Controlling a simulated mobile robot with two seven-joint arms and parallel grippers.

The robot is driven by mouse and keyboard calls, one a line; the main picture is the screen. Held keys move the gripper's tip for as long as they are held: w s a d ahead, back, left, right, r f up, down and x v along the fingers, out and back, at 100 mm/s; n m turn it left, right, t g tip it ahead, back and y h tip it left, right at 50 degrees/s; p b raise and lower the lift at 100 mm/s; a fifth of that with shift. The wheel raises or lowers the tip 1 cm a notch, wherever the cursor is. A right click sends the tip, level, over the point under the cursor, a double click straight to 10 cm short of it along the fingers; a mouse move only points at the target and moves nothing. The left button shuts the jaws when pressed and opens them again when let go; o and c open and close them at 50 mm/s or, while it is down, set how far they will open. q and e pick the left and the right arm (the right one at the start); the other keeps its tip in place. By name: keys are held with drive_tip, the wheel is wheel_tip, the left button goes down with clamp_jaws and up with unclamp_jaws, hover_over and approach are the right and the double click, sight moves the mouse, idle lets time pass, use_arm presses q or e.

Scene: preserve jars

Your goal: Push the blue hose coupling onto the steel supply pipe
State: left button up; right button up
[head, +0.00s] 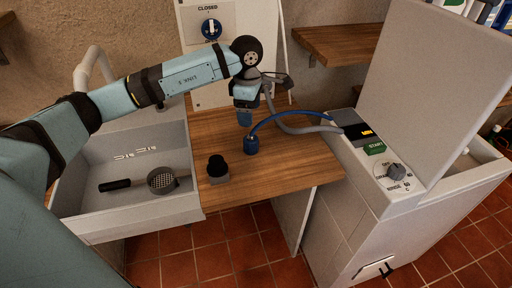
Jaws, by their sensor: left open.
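The blue hose coupling (251,145) stands on the wooden worktop, with a blue hose (285,115) arching from it to the machine at right. My left gripper (244,118) points down just above and slightly left of the coupling in the picture. It is open and appears empty, apart from the coupling. I cannot clearly make out the steel supply pipe; a grey hose (293,129) runs from behind my left gripper to the machine, and my wrist hides part of that area. My right gripper is not in view.
A black-topped block (217,168) stands on the wooden worktop (290,168). A white basin (120,223) at left holds a black-handled strainer (162,181). A white machine (345,190) with a raised lid stands at right.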

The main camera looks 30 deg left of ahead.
sight(251, 138)
use_arm(q)
wheel_tip(251, 138, down, 8)
drive_tip(key=shift+w+a, duration=0.15)
drive_tip(key=shift+w+f+p, duration=0.2)
drive_tip(key=shift+f+p, duration=0.3)
drive_tip(key=shift+f, duration=2.25)
drive_tip(key=shift+c, duration=0.4)
drive_tip(key=c, duration=0.9)
